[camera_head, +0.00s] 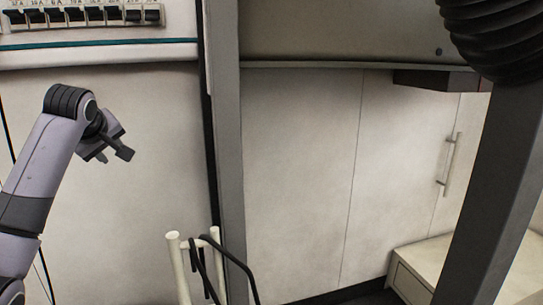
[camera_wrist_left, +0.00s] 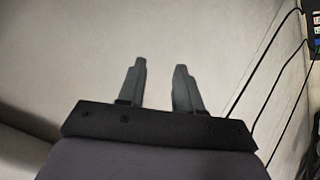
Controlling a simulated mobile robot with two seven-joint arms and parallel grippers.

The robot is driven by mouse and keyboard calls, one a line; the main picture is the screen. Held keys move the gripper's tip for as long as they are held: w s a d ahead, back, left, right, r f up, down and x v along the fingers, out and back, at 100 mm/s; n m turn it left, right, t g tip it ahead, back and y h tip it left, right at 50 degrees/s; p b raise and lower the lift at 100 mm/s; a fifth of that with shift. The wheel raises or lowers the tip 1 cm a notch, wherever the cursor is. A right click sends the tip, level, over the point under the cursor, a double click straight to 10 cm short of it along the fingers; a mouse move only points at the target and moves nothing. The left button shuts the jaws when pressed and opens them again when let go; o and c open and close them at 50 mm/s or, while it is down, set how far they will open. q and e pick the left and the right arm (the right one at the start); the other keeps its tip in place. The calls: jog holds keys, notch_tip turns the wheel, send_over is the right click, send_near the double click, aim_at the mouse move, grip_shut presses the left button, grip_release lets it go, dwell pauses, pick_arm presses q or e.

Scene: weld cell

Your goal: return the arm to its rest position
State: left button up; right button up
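My left arm comes in from the left in the head view, raised and bent at the wrist. My left gripper (camera_head: 114,157) is in front of the pale wall panel (camera_head: 150,215), below the breaker row. In the left wrist view the two dark fingers of the gripper (camera_wrist_left: 159,82) stand apart with an empty gap between them. Nothing is held. My right arm and gripper are in neither view.
A breaker row (camera_head: 80,16) is at the upper left. A grey post (camera_head: 228,150) stands right of my arm. Pale rails with black cables (camera_head: 173,260) stand low in the middle. A dark ribbed hose (camera_head: 500,35) hangs at the upper right. Black cables (camera_wrist_left: 265,75) run beside the left gripper.

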pick_arm(q)
jog(key=s+d+f+m+g+h, duration=0.1)
jog(key=s+d+f+m, duration=0.15)
jog(key=f, duration=0.55)
jog(key=s+d+f+m, duration=0.2)
jog(key=d+f, duration=0.1)
jog(key=f, duration=0.6)
jog(key=s+d+f+m+g+h, duration=0.1)
jog(key=s+d+f+m, duration=0.15)
jog(key=s+f, duration=0.55)
jog(key=s+d+f+m+g, duration=0.1)
jog(key=s+d+f+m, duration=0.15)
jog(key=s+f, duration=0.5)
jog(key=s+d+f+m+g+h, duration=0.1)
jog(key=s+d+f+m+g, duration=0.1)
jog(key=s, duration=1)
jog(key=s+d+f+m+g, duration=0.1)
jog(key=s+f+m, duration=0.15)
jog(key=s, duration=1.05)
jog(key=w+d+f+t+h, duration=0.2)
jog(key=w+f+t, duration=0.4)
jog(key=f, duration=0.3)
jog(key=shift+w+d+f+n+t, duration=0.2)
jog(key=shift+w+d+n+t, duration=0.1)
jog(key=shift+w+d, duration=0.3)
jog(key=shift+a, duration=0.1)
